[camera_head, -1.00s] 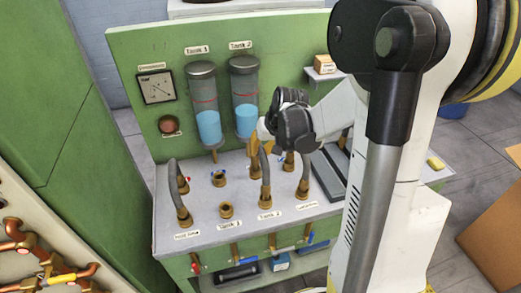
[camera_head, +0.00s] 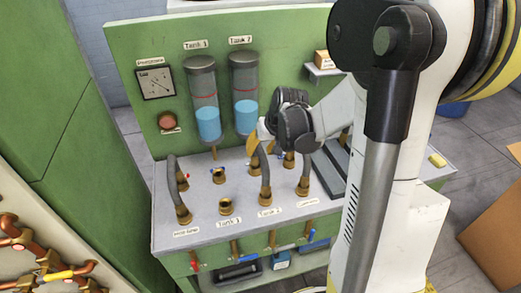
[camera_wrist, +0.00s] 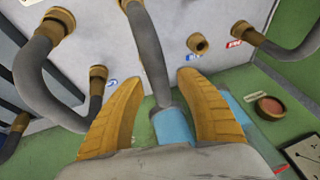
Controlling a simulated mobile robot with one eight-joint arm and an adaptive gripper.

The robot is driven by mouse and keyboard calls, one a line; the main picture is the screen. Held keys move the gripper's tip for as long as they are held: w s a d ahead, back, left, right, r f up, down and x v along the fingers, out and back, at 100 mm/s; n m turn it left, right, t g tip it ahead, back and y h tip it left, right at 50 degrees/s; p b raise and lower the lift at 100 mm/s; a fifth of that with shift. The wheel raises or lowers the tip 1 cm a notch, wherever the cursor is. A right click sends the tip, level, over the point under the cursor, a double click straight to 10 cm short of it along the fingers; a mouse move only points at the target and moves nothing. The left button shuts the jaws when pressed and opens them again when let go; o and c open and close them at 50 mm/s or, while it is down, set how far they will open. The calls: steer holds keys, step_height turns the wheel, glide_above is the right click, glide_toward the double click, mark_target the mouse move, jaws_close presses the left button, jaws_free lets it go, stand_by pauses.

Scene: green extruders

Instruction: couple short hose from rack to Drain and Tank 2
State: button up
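A grey short hose (camera_head: 265,178) stands upright from a brass fitting at the port labelled Tank 2 on the grey panel top. My gripper (camera_head: 262,151) is at the upper part of this hose, in front of the Tank 2 cylinder. In the wrist view the hose (camera_wrist: 151,50) runs between the two yellow fingers of my gripper (camera_wrist: 155,90). A gap shows on both sides of it, so the fingers are open around it. The hose's far end is hidden. The Drain label cannot be made out in these views.
The Tank 1 port (camera_head: 226,206) is bare. The green back wall (camera_head: 130,60) carries the tanks and a gauge. A hose rack is not clearly visible.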

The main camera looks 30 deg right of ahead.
steer(key=a+v, duration=0.1)
steer(key=v, duration=1.1)
steer(key=s+a+f+n+t+b, duration=0.2)
steer(key=s+a+f+n+b, duration=0.1)
steer(key=s+a+f+b, duration=0.8)
steer(key=s+a+b, duration=0.1)
steer(key=a, duration=0.3)
steer(key=shift+s+a+f+n+h, duration=0.2)
steer(key=shift+n+h, duration=0.1)
steer(key=shift+h, duration=0.1)
stand_by(0.5)
